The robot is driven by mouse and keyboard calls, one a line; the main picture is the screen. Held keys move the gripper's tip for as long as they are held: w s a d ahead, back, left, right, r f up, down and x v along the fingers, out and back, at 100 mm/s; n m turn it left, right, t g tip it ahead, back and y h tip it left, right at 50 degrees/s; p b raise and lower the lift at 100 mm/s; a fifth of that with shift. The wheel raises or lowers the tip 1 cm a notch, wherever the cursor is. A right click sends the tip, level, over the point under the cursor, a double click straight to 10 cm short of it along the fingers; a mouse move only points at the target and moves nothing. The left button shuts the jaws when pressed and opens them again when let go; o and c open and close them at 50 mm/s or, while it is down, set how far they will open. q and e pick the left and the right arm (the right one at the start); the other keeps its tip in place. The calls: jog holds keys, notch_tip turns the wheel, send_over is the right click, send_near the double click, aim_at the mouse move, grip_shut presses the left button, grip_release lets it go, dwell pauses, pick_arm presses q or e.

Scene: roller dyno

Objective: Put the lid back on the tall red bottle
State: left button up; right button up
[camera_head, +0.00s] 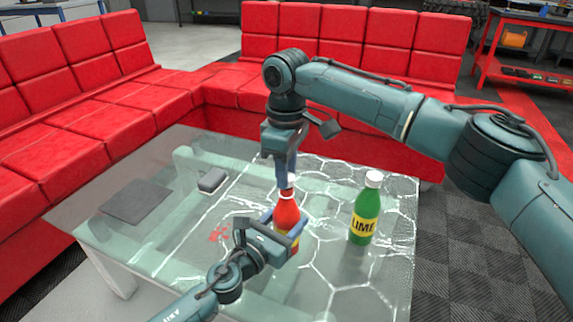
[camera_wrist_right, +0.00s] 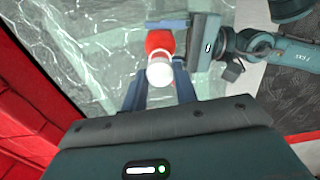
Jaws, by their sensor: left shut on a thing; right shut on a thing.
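The tall red bottle (camera_head: 287,212) stands upright on the glass table, with a yellow label low on its side. My left gripper (camera_head: 279,230) is shut around its body from the front left. The white lid (camera_head: 286,183) is right at the bottle's top, held by my right gripper (camera_head: 287,172), which points down from above. In the right wrist view, the white lid (camera_wrist_right: 160,74) lies between the two fingers, with the red bottle (camera_wrist_right: 158,42) directly beyond it. I cannot tell whether the lid is seated or just above the neck.
A green LIME bottle (camera_head: 365,210) with a white cap stands to the right on the glass table (camera_head: 180,262). A small grey box (camera_head: 212,180) and a dark flat pad (camera_head: 136,201) lie to the left. Red sofas (camera_head: 100,110) border the table's back and left.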

jog(key=shift+f, duration=0.4)
jog(key=shift+f, duration=0.6)
